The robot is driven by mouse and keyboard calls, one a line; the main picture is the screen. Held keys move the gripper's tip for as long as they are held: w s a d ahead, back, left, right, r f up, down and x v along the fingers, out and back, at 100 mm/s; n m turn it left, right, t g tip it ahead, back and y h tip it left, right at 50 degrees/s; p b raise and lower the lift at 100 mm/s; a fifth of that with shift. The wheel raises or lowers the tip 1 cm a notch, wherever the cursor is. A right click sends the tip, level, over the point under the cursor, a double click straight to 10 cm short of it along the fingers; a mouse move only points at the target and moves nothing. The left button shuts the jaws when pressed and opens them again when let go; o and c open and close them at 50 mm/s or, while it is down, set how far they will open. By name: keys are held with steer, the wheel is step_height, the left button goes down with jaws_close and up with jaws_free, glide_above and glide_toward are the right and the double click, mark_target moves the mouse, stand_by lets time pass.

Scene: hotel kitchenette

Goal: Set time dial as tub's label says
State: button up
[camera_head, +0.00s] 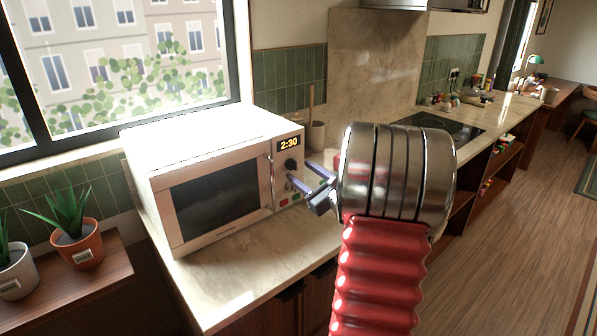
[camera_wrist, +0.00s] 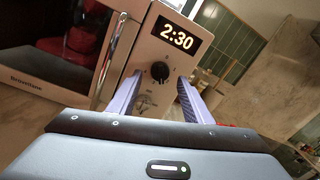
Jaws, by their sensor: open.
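The white microwave (camera_head: 215,195) stands on the counter with its door shut. No readable tub label is in view.
Potted plants (camera_head: 80,240) stand on a wooden shelf at the left. A utensil crock (camera_head: 316,134) is behind the microwave's right side. My wrist hides part of the counter (camera_head: 255,262). Bare counter lies in front of the microwave.

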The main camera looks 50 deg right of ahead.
steer(key=s+a, duration=0.2)
steer(key=s, duration=0.8)
steer(key=shift+s+f, duration=0.15)
steer(key=shift+s, duration=0.2)
